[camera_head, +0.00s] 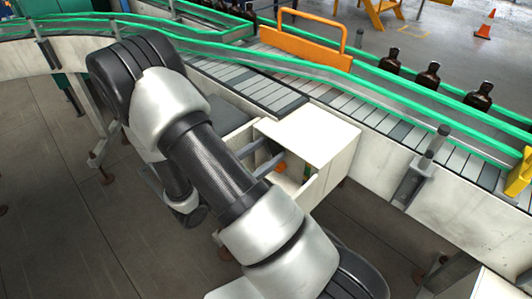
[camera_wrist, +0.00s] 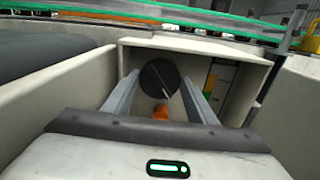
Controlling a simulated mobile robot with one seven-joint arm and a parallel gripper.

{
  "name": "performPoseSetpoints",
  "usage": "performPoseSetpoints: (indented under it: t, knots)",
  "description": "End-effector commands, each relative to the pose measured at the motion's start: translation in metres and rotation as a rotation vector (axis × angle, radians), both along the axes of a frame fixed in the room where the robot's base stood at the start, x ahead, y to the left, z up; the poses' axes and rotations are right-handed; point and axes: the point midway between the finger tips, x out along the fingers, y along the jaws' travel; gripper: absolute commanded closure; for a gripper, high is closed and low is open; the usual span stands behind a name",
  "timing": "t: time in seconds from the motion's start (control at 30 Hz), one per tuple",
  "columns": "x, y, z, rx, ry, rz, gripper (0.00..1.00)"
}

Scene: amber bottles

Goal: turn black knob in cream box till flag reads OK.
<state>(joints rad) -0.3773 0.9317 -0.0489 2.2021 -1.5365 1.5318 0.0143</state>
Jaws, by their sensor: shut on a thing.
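The cream box (camera_wrist: 262,72) is open toward my wrist camera, and its pale lid (camera_head: 312,133) shows in the head view. The round black knob (camera_wrist: 158,77) is on the box's back wall, with a pale mark running toward its lower right. My gripper (camera_wrist: 159,82) reaches inside, its two grey fingers on either side of the knob, shut on it. In the head view my gripper (camera_head: 262,158) enters the box's open side and the knob is hidden.
An orange piece (camera_wrist: 160,112) sits below the knob, between my fingers. The box walls are close around my fingers. Behind the box runs a conveyor (camera_head: 330,97) with green rails, an orange guard (camera_head: 300,47) and several amber bottles (camera_head: 428,76).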

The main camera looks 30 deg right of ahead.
Motion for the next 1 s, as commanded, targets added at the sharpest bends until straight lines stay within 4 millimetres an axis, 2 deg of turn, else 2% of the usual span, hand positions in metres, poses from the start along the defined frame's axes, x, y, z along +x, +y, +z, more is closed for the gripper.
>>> performPoseSetpoints:
  t: [0.27, 1.0]
  knots:
    - [-0.0002, 0.0008, -0.0033, 0.055, -0.172, 0.001, 0.71]
    - [-0.0012, 0.0003, -0.0054, 0.270, -0.826, 0.000, 0.71]
